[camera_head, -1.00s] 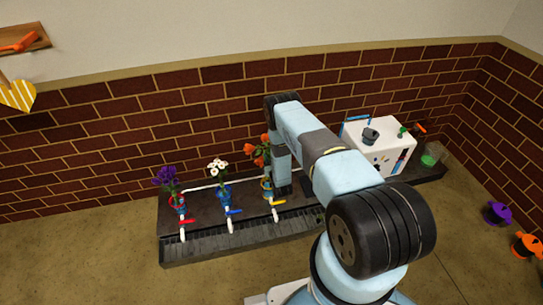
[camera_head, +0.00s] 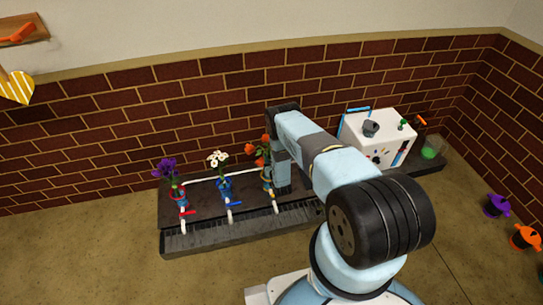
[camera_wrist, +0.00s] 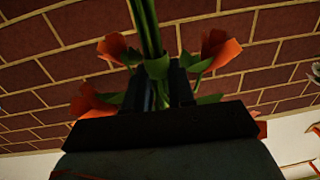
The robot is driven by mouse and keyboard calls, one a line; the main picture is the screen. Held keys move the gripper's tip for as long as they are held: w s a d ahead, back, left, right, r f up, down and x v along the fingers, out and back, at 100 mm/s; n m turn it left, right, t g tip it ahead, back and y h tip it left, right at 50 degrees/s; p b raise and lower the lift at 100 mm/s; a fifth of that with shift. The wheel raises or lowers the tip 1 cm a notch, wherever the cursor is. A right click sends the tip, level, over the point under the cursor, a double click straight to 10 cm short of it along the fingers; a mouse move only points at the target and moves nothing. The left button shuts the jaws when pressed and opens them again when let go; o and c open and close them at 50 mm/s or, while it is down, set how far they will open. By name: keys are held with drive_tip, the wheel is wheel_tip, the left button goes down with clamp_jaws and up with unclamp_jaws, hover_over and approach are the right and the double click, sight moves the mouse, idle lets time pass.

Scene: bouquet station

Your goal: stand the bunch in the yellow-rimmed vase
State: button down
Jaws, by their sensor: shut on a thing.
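A bunch of orange flowers (camera_head: 263,151) with green leaves stands upright at the third place on the dark bench. In the wrist view its green stems (camera_wrist: 148,30) run between my dark jaws (camera_wrist: 158,92), with orange blooms (camera_wrist: 220,48) on both sides. My gripper (camera_head: 280,180) points down at the bench, shut on the bunch. A vase with a yellowish rim (camera_head: 265,172) seems to be just left of my gripper, mostly hidden by it and the leaves. I cannot tell whether the stems are inside it.
A blue vase (camera_head: 225,188) with white flowers and another vase (camera_head: 179,192) with purple flowers stand to the left. Taps (camera_head: 229,212) with coloured handles line the bench's front above a grating. A white box (camera_head: 380,135) stands to the right.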

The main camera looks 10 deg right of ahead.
wheel_tip(320, 180, down, 7)
idle(1.0)
drive_tip(key=shift+f, duration=0.65)
idle(0.9)
drive_tip(key=c, duration=0.9)
unclamp_jaws()
drive_tip(key=shift+s, duration=0.15)
drive_tip(key=s, duration=0.9)
drive_tip(key=s+d, duration=0.1)
drive_tip(key=s, duration=0.3)
drive_tip(key=shift+s, duration=0.25)
